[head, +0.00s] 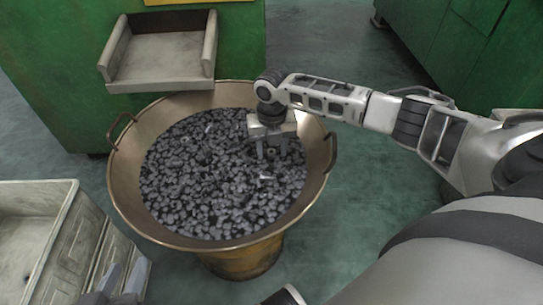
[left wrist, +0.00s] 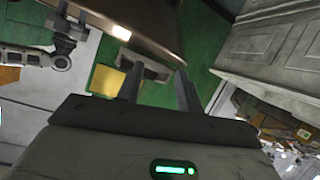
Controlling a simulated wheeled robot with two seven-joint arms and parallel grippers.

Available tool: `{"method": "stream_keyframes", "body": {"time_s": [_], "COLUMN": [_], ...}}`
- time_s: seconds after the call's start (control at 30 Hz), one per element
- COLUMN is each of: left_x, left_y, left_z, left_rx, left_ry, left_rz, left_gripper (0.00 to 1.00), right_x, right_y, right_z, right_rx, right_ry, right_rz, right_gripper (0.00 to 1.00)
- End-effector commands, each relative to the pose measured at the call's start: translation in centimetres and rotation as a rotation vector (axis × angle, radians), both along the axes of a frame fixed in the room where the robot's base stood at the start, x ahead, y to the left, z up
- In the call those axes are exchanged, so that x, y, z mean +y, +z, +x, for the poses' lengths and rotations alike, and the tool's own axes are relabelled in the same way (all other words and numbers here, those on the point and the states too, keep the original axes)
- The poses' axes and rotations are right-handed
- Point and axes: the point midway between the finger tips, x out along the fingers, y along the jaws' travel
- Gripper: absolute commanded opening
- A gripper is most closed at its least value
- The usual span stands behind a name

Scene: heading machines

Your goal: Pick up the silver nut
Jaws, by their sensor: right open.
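A wide bronze pan (head: 120,185) is filled with dark grey metal pieces (head: 205,185). A brighter silver piece (head: 266,177), possibly the silver nut, lies among them right of the middle; its shape is too small to tell. My right gripper (head: 271,155) points down into the pan, its fingers apart just above the pieces, close behind the bright piece. I see nothing held in it. My left gripper (head: 125,277) is low at the left, outside the pan beside a grey crate. In the left wrist view its two fingers (left wrist: 158,88) are apart with nothing between them.
The grey crate (head: 85,235) stands at the left. A metal chute tray (head: 160,60) on a green machine (head: 55,60) hangs over the pan's back rim. The pan has side handles (head: 331,152) and rests on a yellowish base (head: 243,260).

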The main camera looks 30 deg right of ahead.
Motion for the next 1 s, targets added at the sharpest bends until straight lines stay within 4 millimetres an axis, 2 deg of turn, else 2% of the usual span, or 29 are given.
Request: {"method": "stream_keyframes", "body": {"time_s": [0.17,0.2,0.33,0.37,0.77,0.87,1.0], "left_x": [-0.2,-0.2,-0.2,-0.2,0.1,0.2,0.6], "left_y": [0.2,0.1,-0.1,-0.1,0.0,0.0,-0.6], "left_z": [-0.3,-0.3,-0.3,-0.3,-0.3,-0.3,-0.6], "left_rx": [-0.001,0.001,0.005,0.006,0.012,0.025,0.079], "left_ry": [-0.009,-0.009,-0.009,-0.010,-0.005,-0.004,-0.002], "left_rz": [-0.002,-0.002,0.001,0.001,0.009,0.018,0.043], "left_gripper": [0.36,0.36,0.36,0.36,0.36,0.36,0.36], "right_x": [0.0,0.0,0.0,0.0,0.0,0.0,0.0], "right_y": [0.0,0.0,0.0,0.0,0.6,1.6,4.0], "right_z": [0.0,0.0,0.0,0.0,0.1,0.1,0.0], "right_rx": [-0.001,-0.001,-0.001,-0.001,-0.002,-0.002,-0.004], "right_ry": [0.000,0.000,0.000,0.000,0.000,0.000,0.001], "right_rz": [0.000,0.000,0.000,0.000,0.000,0.000,0.001], "right_gripper": [0.45,0.39,0.03,0.00,0.00,0.00,0.00]}}
